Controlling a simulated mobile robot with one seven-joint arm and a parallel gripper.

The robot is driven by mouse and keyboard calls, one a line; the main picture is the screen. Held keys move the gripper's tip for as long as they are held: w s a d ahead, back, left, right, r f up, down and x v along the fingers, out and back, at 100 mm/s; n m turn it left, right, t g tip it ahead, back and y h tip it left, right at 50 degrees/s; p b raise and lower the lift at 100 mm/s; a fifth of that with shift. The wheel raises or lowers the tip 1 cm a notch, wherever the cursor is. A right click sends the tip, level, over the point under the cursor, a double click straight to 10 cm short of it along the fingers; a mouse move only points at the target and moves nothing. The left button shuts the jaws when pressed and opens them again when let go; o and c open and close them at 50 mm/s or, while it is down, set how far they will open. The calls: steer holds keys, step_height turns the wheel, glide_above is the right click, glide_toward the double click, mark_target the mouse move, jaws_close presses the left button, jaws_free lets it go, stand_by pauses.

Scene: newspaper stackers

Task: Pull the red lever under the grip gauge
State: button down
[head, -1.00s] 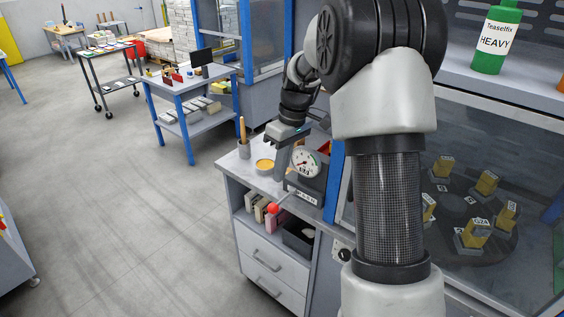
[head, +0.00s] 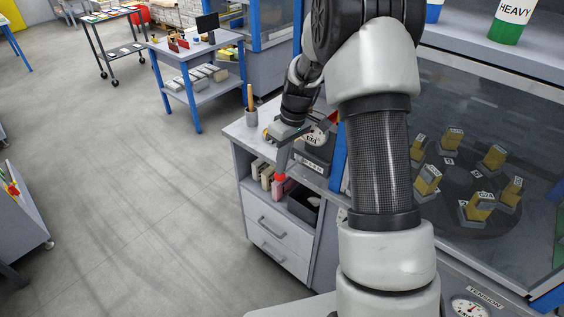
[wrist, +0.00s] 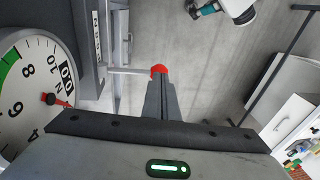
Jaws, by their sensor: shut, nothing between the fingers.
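The red lever knob (head: 280,178) is in front of the gauge, at the bench's front edge. In the wrist view the knob (wrist: 158,68) sits at the end of a pale rod coming from the left. My gripper (head: 281,171) is shut and empty, with its fingertips at the knob. In the wrist view the fingertips (wrist: 159,79) overlap the knob; I cannot tell if they touch.
A cup with a wooden handle (head: 250,105) stands on the bench left of the gauge. An open shelf with several upright blocks (head: 266,175) lies below, above drawers (head: 275,235). A glazed cabinet with a carousel (head: 465,190) is on the right.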

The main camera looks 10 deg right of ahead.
mark_target(278, 180)
steer(key=shift+f, duration=0.15)
steer(key=f+b, duration=0.1)
steer(key=f+t+h+b, duration=0.1)
steer(key=b, duration=0.1)
steer(key=a+f+h+b, duration=0.1)
steer(key=b, duration=0.1)
steer(key=shift+s+t, duration=0.3)
steer(key=shift+s, duration=0.05)
steer(key=f+h+b, duration=0.1)
steer(key=b, duration=0.1)
steer(key=f+t+h+b, duration=0.1)
steer(key=b, duration=0.1)
steer(key=shift+s+a+f+t+h, duration=0.1)
steer(key=shift+a+t+h, duration=0.1)
steer(key=shift+t+h, duration=0.1)
steer(key=shift+d+f+b, duration=0.15)
steer(key=shift+b, duration=0.35)
steer(key=shift+d+f+b, duration=0.1)
steer(key=shift+f+b, duration=0.65)
steer(key=shift+f, duration=0.1)
steer(key=shift+s+f, duration=0.1)
steer(key=shift+f, duration=0.1)
